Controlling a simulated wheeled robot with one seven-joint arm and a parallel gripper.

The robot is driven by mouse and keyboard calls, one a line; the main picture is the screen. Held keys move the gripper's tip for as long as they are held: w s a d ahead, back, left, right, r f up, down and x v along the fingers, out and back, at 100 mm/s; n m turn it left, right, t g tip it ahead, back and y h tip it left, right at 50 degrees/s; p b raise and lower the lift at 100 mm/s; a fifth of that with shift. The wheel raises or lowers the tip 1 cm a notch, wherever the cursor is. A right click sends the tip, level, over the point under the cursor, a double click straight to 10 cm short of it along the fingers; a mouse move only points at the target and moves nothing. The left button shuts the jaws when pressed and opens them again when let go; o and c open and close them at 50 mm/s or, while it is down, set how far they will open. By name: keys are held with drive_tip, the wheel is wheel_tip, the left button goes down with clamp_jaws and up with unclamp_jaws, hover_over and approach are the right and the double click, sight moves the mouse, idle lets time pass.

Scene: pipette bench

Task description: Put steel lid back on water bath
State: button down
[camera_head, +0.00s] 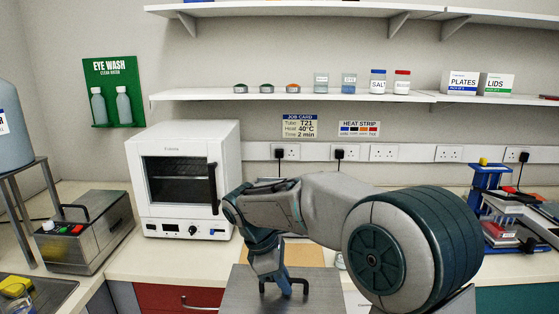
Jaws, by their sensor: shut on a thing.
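My gripper (284,281) reaches down at the bottom centre and is shut on a black handle (268,290). The handle stands on a flat steel lid (325,284), which runs out of the bottom of the picture. My gripper hides part of the handle. I cannot tell whether the lid rests on something or hangs above it. A steel box (97,253) with a black handle on top and a control panel on its side stands at the left. I cannot tell for sure whether this is the water bath.
A white oven (184,181) stands behind the lid, to the left. A tan board (311,252) lies behind the lid. A blue stand (490,185) and other gear are at the right. A dark tray (45,291) is at the lower left. Shelves (270,96) hang above.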

drive_tip(key=shift+s, duration=0.6)
drive_tip(key=d+f+m+g+y, duration=0.1)
drive_tip(key=d+f+m, duration=0.3)
drive_tip(key=f, duration=0.4)
drive_tip(key=w+d+f+m+g+y, duration=0.1)
drive_tip(key=d+f+m+g+y, duration=0.1)
drive_tip(key=d+f+m, duration=0.3)
drive_tip(key=d+f+m+g+y, duration=0.1)
drive_tip(key=d+f+m, duration=0.3)
drive_tip(key=f+m, duration=0.4)
wheel_tip(320, 180, down, 3)
drive_tip(key=shift+w+d+r+y, duration=0.1)
drive_tip(key=shift+w+d+y, duration=0.2)
drive_tip(key=shift+d, duration=0.05)
drive_tip(key=shift+s, duration=0.1)
drive_tip(key=shift+w+r, duration=0.15)
drive_tip(key=shift+w, duration=0.05)
